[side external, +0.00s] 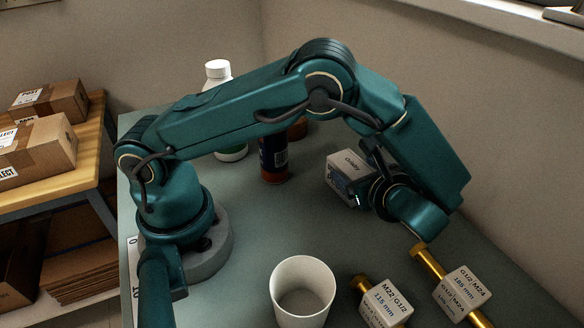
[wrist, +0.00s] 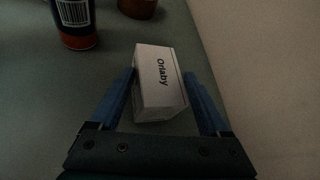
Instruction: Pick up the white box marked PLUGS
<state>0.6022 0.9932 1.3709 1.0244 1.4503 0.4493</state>
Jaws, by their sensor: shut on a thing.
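A white box (side external: 347,172) with dark lettering is at the far right of the grey-green table. It also shows in the wrist view (wrist: 158,80), where the lettering on its face looks like "Oriaby". I cannot read PLUGS on any face that shows. My gripper (side external: 366,193) is shut on this box, with one blue finger on each side of it in the wrist view (wrist: 159,78). The gripper hides part of the box in the side view. I cannot tell whether the box touches the table.
A dark can with an orange base (side external: 273,158) and a white-capped bottle (side external: 218,72) stand to the left. A white cup (side external: 303,291) and two brass parts with white labelled blocks (side external: 381,303) (side external: 463,291) are in front. A wall (side external: 500,130) runs along the right.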

